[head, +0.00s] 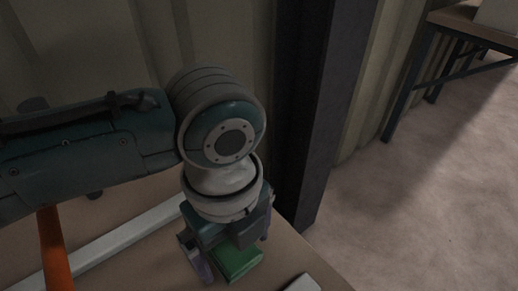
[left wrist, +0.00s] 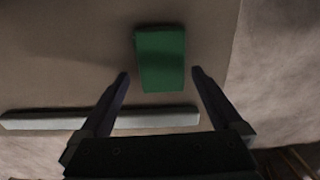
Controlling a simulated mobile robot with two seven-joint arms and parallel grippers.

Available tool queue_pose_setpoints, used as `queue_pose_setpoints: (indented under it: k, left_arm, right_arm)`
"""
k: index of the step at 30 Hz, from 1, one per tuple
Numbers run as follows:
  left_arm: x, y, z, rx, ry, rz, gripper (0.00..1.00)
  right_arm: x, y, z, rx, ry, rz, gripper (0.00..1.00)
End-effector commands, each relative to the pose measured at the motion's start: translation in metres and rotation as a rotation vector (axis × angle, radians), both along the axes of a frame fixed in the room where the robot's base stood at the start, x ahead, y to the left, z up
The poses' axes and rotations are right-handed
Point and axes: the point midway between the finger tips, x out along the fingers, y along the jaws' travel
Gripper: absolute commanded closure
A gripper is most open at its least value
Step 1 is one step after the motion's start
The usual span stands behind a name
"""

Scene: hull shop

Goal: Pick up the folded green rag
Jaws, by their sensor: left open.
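The folded green rag (head: 238,261) lies on the tabletop (head: 160,262) near its right edge, partly hidden behind my left gripper in the head view. In the left wrist view the rag (left wrist: 160,58) is a green rectangle just ahead of the fingertips, roughly centred between their lines. My left gripper (left wrist: 159,74) is open and empty, one finger on each side of the rag's near part, with gaps on both sides. In the head view the left gripper (head: 228,262) points down over the rag. My right gripper is not in view.
A pale bar (head: 110,246) lies across the table; it also shows in the left wrist view (left wrist: 160,117). An orange handle-like piece (head: 54,250) is at left. A light object (head: 302,283) sits at the bottom edge. A dark post (head: 318,110) stands behind the table.

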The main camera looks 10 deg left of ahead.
Motion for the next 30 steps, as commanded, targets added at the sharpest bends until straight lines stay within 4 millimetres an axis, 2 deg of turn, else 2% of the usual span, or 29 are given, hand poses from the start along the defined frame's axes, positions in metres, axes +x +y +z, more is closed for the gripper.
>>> queue_pose_setpoints:
  k: [2, 9, 30]
  left_arm:
    - [-0.0002, 0.0003, -0.0062, 0.001, 0.000, 0.000, 0.00]
    - [0.0000, 0.0002, -0.0057, 0.001, -0.001, -0.001, 0.02]
    - [0.0001, 0.0002, -0.0053, 0.001, -0.001, -0.001, 0.81]
  right_arm:
    - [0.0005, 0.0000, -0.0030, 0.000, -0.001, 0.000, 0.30]
    - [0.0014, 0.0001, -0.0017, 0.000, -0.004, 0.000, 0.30]
    - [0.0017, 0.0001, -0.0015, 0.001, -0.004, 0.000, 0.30]
